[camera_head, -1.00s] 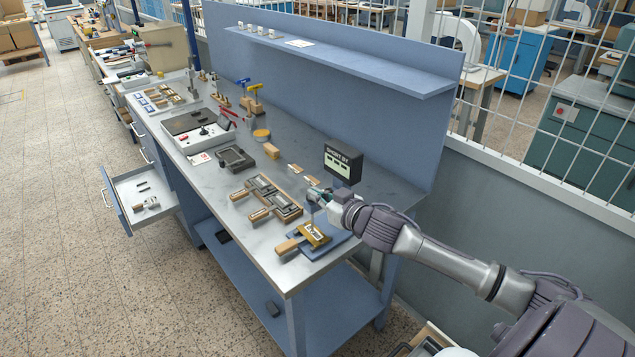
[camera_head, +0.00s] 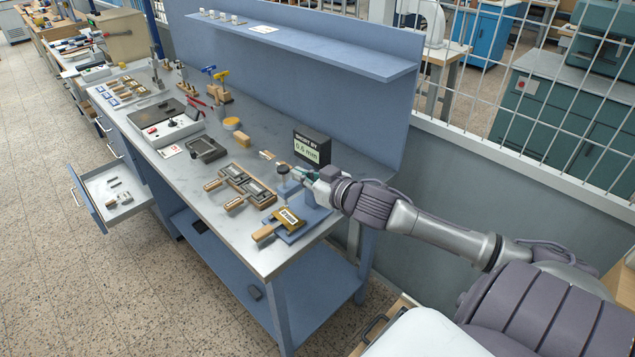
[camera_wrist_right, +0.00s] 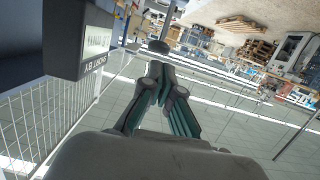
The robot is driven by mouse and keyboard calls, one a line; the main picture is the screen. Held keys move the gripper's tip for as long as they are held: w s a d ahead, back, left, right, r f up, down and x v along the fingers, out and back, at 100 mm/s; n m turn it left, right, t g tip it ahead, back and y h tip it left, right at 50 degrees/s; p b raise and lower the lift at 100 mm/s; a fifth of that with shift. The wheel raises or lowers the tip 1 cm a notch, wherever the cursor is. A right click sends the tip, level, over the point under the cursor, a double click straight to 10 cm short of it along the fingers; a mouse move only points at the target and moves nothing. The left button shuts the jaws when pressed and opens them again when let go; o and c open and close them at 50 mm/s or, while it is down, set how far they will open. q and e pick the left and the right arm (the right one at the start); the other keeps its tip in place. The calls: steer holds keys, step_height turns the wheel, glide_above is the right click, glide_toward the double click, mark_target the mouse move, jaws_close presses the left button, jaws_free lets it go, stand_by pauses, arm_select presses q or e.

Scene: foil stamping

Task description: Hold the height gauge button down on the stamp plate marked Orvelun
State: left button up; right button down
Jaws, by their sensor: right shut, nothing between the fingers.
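The height gauge button (camera_head: 283,170) is a dark round disc on a stem beside the dark display box (camera_head: 312,146), which reads "SHORT BY 0.5 mm". In the wrist view a dark disc (camera_wrist_right: 158,46) is at my fingertips; I cannot tell whether they touch. My right gripper (camera_head: 297,174) is shut and empty, just right of the gauge. A brass-coloured stamp plate (camera_head: 287,217) with a wooden handle and a pale label lies on a blue base in front of the gauge. Its lettering is too small to read. My left gripper is out of view.
An open drawer (camera_head: 112,188) juts out at left. A blue back panel rises behind.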

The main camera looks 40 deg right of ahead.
steer(key=shift+b+v, duration=0.35)
steer(key=shift+v, duration=2.25)
steer(key=shift+r, duration=0.1)
